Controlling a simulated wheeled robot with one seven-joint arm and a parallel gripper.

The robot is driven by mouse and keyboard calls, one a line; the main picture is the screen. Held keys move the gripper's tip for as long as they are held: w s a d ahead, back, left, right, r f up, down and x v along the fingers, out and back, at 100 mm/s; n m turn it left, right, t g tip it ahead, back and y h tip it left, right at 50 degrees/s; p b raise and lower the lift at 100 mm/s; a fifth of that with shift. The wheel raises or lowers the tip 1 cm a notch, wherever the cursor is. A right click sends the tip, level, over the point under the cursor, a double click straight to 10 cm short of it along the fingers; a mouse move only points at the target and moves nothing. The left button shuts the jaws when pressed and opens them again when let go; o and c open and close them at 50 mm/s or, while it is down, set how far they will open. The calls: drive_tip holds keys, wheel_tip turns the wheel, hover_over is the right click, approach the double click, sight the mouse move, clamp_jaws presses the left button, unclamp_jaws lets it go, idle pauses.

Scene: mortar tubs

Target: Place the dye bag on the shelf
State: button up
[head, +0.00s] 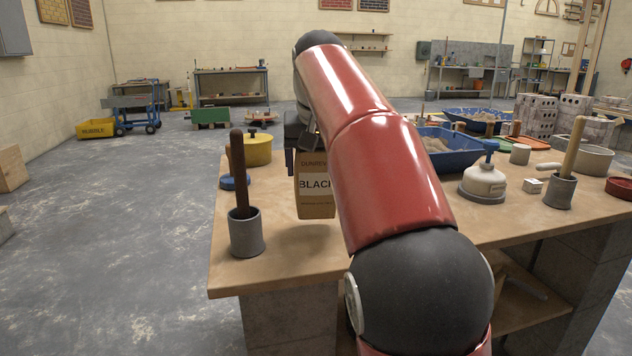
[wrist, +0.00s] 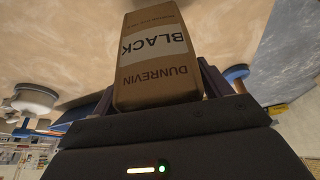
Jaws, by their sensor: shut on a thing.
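The dye bag (head: 315,193) is a brown paper bag with a white "BLACK" label and the word "DUNREVIN". My gripper (head: 294,152) is shut on it, with a finger on each side. The bag hangs upright near the left part of the workbench, and a shadow lies on the top just below it. It also shows in the wrist view (wrist: 157,60), upside down. My red arm hides part of the bag's right side. A low wooden shelf (head: 520,295) shows under the bench top; other shelves (head: 362,47) are on the far wall.
A grey pot with a wooden handle (head: 246,232) stands at the bench's front left corner.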

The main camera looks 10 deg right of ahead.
sight(316, 182)
drive_tip(key=shift+f, duration=1.6)
drive_tip(key=shift+f, duration=0.15)
drive_tip(key=o, duration=1.6)
drive_tip(key=shift+f, duration=0.1)
drive_tip(key=shift+c, duration=0.2)
drive_tip(key=shift+f+b, duration=0.15)
drive_tip(key=shift+b, duration=0.4)
